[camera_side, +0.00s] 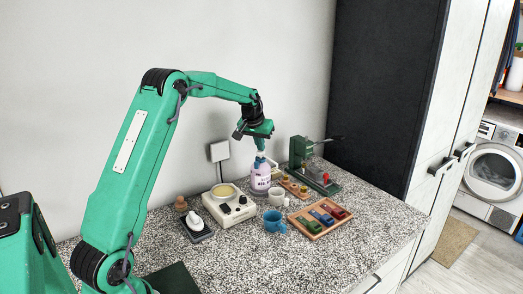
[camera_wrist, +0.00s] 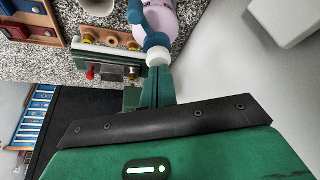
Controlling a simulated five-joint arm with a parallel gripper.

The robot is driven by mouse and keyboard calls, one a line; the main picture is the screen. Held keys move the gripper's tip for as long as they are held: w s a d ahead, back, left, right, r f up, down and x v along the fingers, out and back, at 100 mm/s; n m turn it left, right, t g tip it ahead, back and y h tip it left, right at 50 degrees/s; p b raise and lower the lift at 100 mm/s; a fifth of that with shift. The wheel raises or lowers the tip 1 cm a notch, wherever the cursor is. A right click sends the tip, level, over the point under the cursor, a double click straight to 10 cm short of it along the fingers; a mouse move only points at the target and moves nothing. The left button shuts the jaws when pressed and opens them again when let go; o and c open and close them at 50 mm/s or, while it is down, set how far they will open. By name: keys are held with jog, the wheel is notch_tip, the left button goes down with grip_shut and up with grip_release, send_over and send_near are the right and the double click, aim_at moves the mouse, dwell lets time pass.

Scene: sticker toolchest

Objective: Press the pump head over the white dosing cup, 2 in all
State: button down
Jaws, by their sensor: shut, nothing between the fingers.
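The lilac pump bottle (camera_side: 260,180) stands upright on the speckled counter, with a blue pump head (camera_side: 260,161) on top. In the wrist view I see the bottle (camera_wrist: 180,20), its blue pump head (camera_wrist: 155,38) and a white round cap (camera_wrist: 157,57) at my fingertips. My gripper (camera_side: 259,147) is shut and empty, pointing down just above the pump head; in the wrist view its green fingers (camera_wrist: 158,75) reach the cap. I cannot tell whether they touch it. The white dosing cup (camera_side: 277,198) stands in front of the bottle, right of centre.
A blue mug (camera_side: 274,221) and a wooden tray (camera_side: 309,233) of coloured blocks stand in front. A cream device (camera_side: 228,212) with a dish is left. A green press (camera_side: 308,160) and a strip with brass pieces (camera_side: 293,188) are right. The front counter is clear.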

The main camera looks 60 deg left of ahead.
jog(key=shift+r, duration=1.25)
jog(key=shift+f, duration=1.4)
jog(key=shift+r, duration=1.4)
jog(key=shift+r, duration=0.15)
jog(key=shift+r, duration=1.9)
